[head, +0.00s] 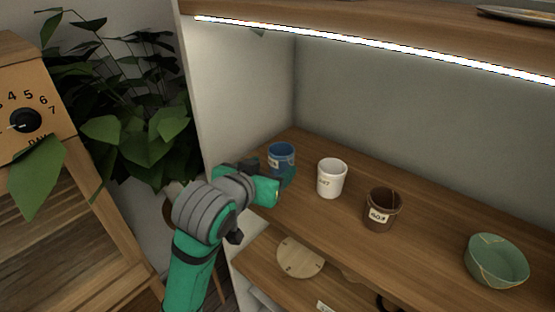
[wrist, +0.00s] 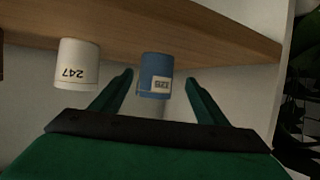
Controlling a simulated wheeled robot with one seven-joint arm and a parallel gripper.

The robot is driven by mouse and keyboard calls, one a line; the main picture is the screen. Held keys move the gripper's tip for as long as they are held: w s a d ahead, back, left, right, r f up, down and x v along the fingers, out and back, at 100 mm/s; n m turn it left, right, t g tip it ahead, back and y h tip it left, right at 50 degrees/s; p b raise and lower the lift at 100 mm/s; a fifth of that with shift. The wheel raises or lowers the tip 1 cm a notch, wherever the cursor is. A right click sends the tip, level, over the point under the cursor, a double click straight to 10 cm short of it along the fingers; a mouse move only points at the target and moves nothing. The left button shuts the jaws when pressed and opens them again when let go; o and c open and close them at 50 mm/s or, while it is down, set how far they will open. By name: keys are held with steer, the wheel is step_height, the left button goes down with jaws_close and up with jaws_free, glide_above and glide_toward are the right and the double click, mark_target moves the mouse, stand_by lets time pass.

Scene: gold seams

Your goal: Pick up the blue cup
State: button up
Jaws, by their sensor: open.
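The blue cup (head: 281,156) stands upright on the wooden shelf at its left end, and my arm hides its lower part in the head view. It carries a pale label and also shows in the wrist view (wrist: 155,73), upside down there. My gripper (wrist: 161,78) is open, with one finger on each side of the blue cup in the wrist view. Gaps show between both fingers and the cup, and I see no contact. In the head view my gripper (head: 286,178) is at the front of the cup.
A white cup (head: 331,179) stands just right of the blue cup; it also shows in the wrist view (wrist: 76,65). Farther right are a brown cup (head: 382,210) and a green bowl (head: 496,262). The cabinet's side wall (head: 245,95) is close on the left. A lit shelf (head: 380,40) hangs above.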

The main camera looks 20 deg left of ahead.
mark_target(279, 165)
steer(key=shift+w+f, duration=0.1)
steer(key=shift+w, duration=0.05)
steer(key=shift+w+d, duration=0.15)
steer(key=x, duration=0.2)
steer(key=d+x, duration=0.1)
steer(key=x, duration=0.1)
steer(key=shift+w, duration=0.25)
steer(key=shift+w+a+f, duration=0.15)
steer(key=shift+w+a, duration=0.15)
steer(key=shift+w, duration=0.3)
steer(key=shift+s+a, duration=0.25)
steer(key=shift+a, duration=0.1)
steer(key=shift+c, duration=1)
steer(key=c, duration=0.5)
steer(key=shift+w+d, duration=0.1)
steer(key=shift+d, duration=0.15)
steer(key=c, duration=0.5)
steer(key=shift+d, duration=0.4)
steer(key=shift+c, duration=0.3)
